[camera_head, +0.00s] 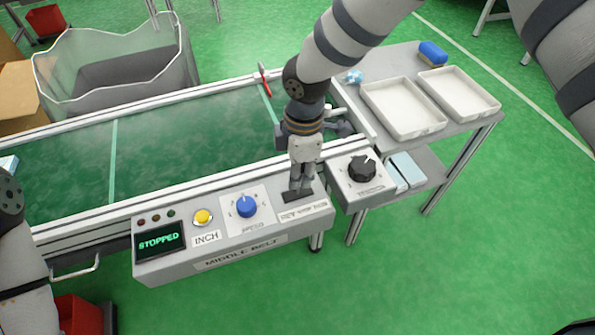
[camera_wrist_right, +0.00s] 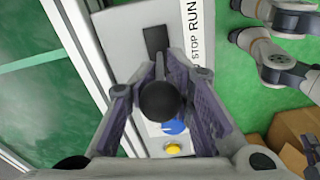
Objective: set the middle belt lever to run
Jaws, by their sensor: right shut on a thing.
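The middle belt control box (camera_head: 160,265) runs along the front of the belt, labelled "MIDDLE BELT". Its screen (camera_head: 159,242) reads "STOPPED". My right gripper (camera_head: 301,186) points down over the lever slot at the box's right end. In the right wrist view, the gripper (camera_wrist_right: 160,88) is shut around the round black lever knob (camera_wrist_right: 160,101). The dark slot (camera_wrist_right: 156,40) shows beyond the fingers, beside a label (camera_wrist_right: 195,30) reading "STOP" and "RUN". The knob lies toward the STOP side; the lever's foot is hidden. My left gripper is out of view.
A yellow INCH button (camera_head: 203,217) and a blue speed knob (camera_head: 246,206) sit left of the lever. A separate box with a black rotary knob (camera_head: 362,169) stands close on the right. White trays (camera_head: 405,128) lie on a side table behind it.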

